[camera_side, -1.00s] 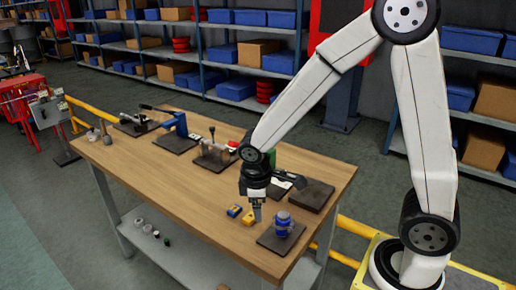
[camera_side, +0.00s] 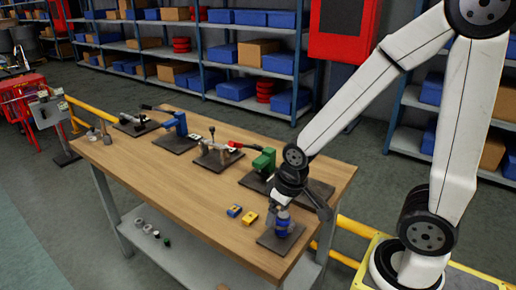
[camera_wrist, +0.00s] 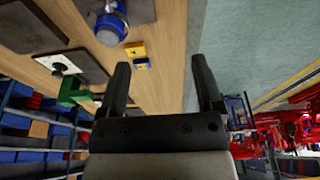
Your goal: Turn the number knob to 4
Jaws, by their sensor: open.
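I cannot clearly make out a number knob or any digits. A white panel with a small dark round part (camera_wrist: 58,64) shows at the left of the wrist view and may carry it. A blue cylindrical device (camera_side: 283,222) sits on a dark square plate (camera_side: 268,240) at the table's near right corner. It also shows at the top left of the wrist view (camera_wrist: 108,30), with a pale round end. My gripper (camera_wrist: 160,85) is open, with nothing between its fingers. In the side view my gripper (camera_side: 279,200) is tilted just above the blue device; contact is unclear.
Two small blocks, one blue and yellow (camera_side: 234,210) and one yellow (camera_side: 250,218), lie left of the blue device. A green device (camera_side: 264,162) stands behind my gripper. More fixtures on plates line the table's back. The wooden table's (camera_side: 180,200) front left is clear.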

